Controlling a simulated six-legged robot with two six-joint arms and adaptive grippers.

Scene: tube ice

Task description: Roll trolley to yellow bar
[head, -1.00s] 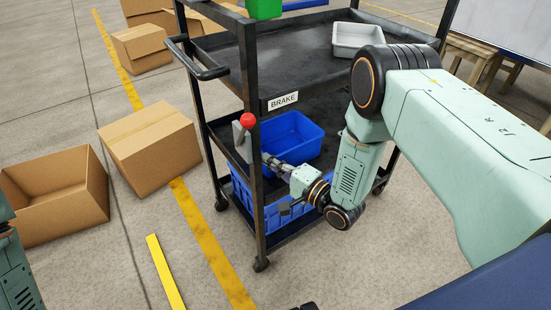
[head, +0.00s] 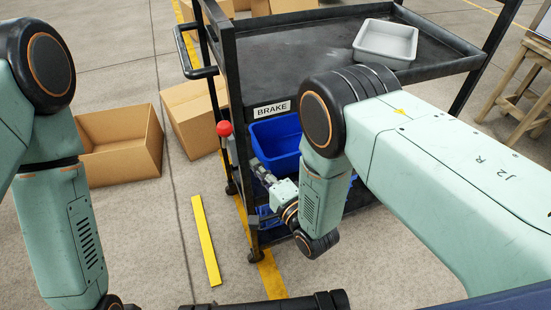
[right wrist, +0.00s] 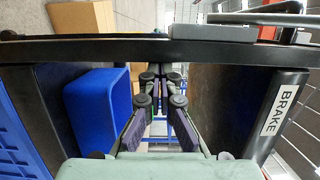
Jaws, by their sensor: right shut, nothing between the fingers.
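The black trolley (head: 290,60) stands in the middle of the head view, with a handle (head: 203,72) on its left side. The yellow bar (head: 206,240) lies on the floor, left of and nearer than the trolley. My right gripper (head: 258,172) is shut and empty beside the near corner post, below the label. Its fingers also show in the right wrist view (right wrist: 160,95), close to the post (right wrist: 110,49). My left gripper is out of view.
The trolley carries a grey tray (head: 386,42) on top and a blue bin (head: 275,143) below. Open cardboard boxes (head: 122,140) stand left of it. A yellow floor line (head: 270,275) runs beneath the trolley's left side. A wooden stool (head: 520,85) is at right.

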